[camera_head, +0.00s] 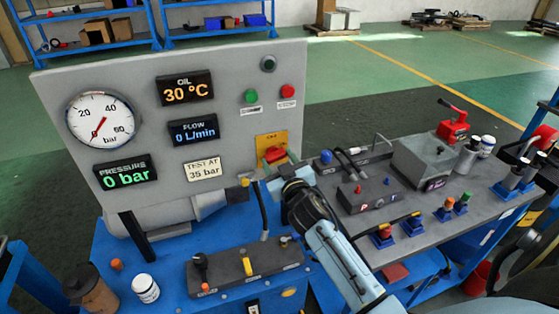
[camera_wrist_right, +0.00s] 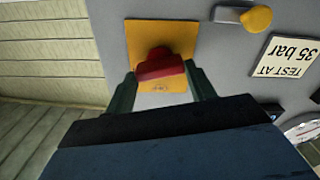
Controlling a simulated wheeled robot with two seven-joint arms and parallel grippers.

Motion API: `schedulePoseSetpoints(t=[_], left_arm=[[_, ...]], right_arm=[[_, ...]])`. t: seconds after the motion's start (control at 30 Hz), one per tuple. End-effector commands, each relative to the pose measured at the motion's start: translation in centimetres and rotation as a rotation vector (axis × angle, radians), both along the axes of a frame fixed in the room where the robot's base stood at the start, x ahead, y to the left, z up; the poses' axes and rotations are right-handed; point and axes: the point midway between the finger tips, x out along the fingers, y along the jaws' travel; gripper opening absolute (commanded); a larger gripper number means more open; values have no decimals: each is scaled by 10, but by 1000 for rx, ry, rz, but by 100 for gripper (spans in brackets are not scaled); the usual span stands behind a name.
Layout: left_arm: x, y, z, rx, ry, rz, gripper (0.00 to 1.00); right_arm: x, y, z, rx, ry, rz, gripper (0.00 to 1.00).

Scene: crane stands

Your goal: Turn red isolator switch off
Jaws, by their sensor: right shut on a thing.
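The red isolator switch (camera_head: 275,155) sits on a yellow plate (camera_head: 266,139) at the lower right of the grey panel. In the right wrist view the red handle (camera_wrist_right: 160,66) shows between the two dark fingers, on the yellow plate (camera_wrist_right: 146,33). My right gripper (camera_wrist_right: 163,88) is shut on the red handle, its fingers at either side. In the head view the right gripper (camera_head: 277,170) reaches the switch from below right. The handle looks roughly crosswise, slightly tilted, in the wrist view. The plate's lettering is too small to read surely. My left gripper is not in view.
The grey panel (camera_head: 225,110) carries a pressure gauge (camera_head: 101,119), displays reading 0 bar, 0 L/min and 30 °C, and green and red buttons. A lever (camera_head: 263,212) and a valve block (camera_head: 245,266) stand below. A crowded workbench (camera_head: 360,232) lies to the right.

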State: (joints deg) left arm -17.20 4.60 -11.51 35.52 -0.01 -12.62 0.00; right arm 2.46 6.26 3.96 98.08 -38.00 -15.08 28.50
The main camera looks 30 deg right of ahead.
Motion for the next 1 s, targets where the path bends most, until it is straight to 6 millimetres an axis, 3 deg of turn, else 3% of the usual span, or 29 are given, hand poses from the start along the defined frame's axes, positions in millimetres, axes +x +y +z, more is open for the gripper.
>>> schedulePoseSetpoints(t=[1.0], left_arm=[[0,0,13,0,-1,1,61]], right_arm=[[1,4,-1,-935,224,0,32]])
